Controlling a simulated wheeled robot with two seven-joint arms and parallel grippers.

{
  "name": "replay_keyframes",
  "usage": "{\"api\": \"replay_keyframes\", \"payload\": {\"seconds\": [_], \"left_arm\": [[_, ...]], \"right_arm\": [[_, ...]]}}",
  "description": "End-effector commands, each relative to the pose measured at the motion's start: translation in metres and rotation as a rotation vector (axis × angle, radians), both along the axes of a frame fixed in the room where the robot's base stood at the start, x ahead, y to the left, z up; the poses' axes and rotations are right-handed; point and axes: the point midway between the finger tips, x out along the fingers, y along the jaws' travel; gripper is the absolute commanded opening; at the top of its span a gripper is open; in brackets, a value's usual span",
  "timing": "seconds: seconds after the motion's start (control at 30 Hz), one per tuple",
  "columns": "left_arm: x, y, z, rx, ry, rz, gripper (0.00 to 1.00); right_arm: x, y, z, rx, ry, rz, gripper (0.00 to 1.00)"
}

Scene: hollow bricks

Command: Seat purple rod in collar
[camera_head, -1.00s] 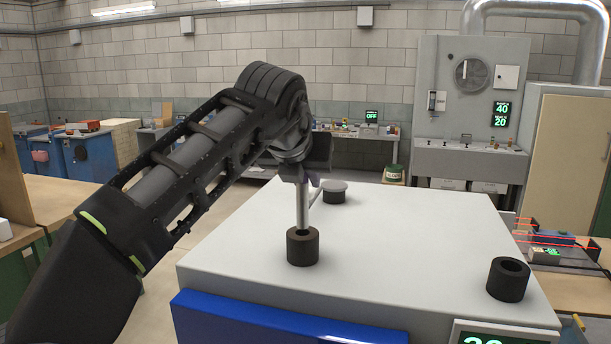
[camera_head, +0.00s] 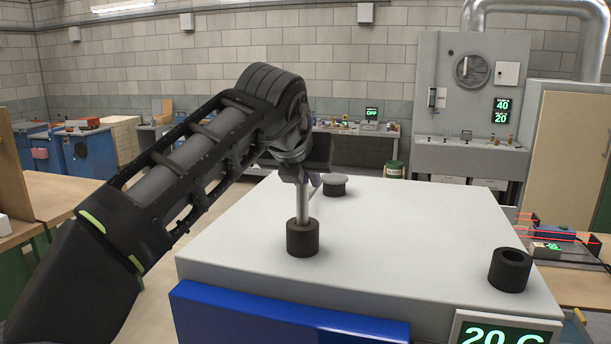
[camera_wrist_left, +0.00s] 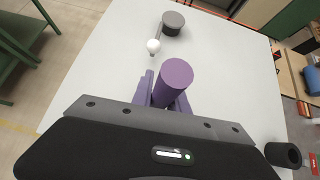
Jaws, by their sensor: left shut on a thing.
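My left gripper (camera_head: 303,178) is shut on the purple rod (camera_wrist_left: 177,78). In the left wrist view the rod's purple top stands between the purple fingers. In the head view a silver shaft (camera_head: 303,207) runs down below the gripper, about upright, into the dark round collar (camera_head: 303,239) on the pale bench top (camera_head: 420,230). The shaft's lower end is hidden inside the collar, so its depth cannot be told. My right gripper is not in view.
Behind the gripper stands a dark cylinder with a grey cap (camera_head: 335,186); a white ball (camera_wrist_left: 153,46) shows beside it in the wrist view. An empty dark hollow collar (camera_head: 510,270) stands at the bench's right front. The bench top between is clear.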

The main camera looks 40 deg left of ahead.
Motion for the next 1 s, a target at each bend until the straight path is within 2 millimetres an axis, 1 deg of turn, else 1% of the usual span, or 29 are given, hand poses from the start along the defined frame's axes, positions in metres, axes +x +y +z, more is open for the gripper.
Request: {"api": "replay_keyframes", "payload": {"seconds": [1.0], "left_arm": [[0.0, 0.0, -0.026, 0.001, -0.002, 0.0, 0.0]], "right_arm": [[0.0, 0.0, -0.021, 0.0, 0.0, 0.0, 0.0]]}}
